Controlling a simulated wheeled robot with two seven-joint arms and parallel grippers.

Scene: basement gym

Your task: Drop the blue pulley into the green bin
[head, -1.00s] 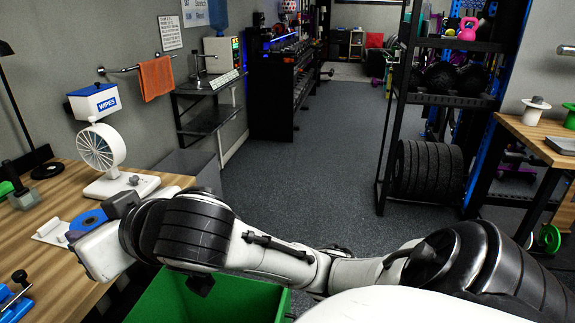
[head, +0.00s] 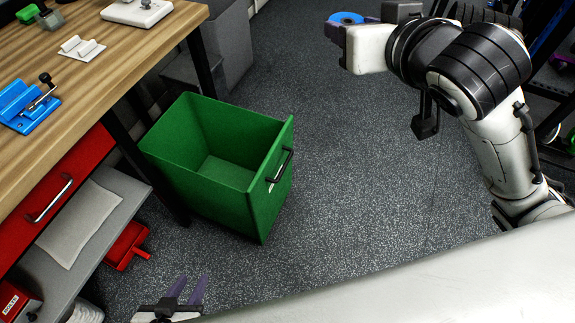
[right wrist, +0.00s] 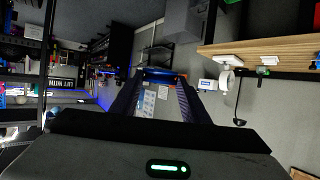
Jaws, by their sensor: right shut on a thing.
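The blue pulley (head: 346,18) is at the top of the head view, in the jaws of my right gripper (head: 338,30). It is held above the dark floor, to the right of and beyond the green bin. A thin blue edge of it (right wrist: 162,72) shows between the fingers in the right wrist view. The green bin (head: 268,205) stands on the floor beside the wooden table, open at the top, with a black handle on its right side; its visible inside is empty. My left gripper (head: 190,284) is low at the bottom edge, open and empty, fingers apart.
The wooden table (head: 100,75) is at the left, with a blue fixture (head: 28,108) and white holder (head: 82,47). Below are a red drawer (head: 50,195), grey shelf (head: 85,225) and red dustpan (head: 127,245). The floor right of the bin is clear.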

